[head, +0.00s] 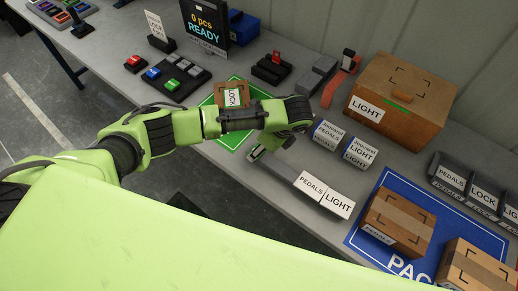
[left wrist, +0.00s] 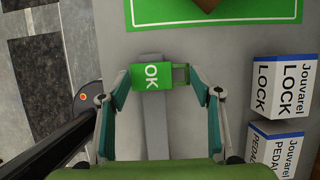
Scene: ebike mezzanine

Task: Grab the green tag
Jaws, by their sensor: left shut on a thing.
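The green tag (left wrist: 151,77), marked OK in white, sits between the fingertips of my left gripper (left wrist: 154,84) in the left wrist view. The fingers are shut on its two ends. It is over the far end of a grey strip-like holder (left wrist: 154,132); I cannot tell whether it touches the holder. In the head view my left gripper (head: 262,152) is low over the table, at the end of the same holder (head: 279,174), and largely hidden by its own wrist. PEDALS and LIGHT cards (head: 311,186) stand at the holder's other end. My right gripper is not in view.
A large LIGHT carton (head: 400,90) and a blue packing mat (head: 361,238) with cartons are farther right.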

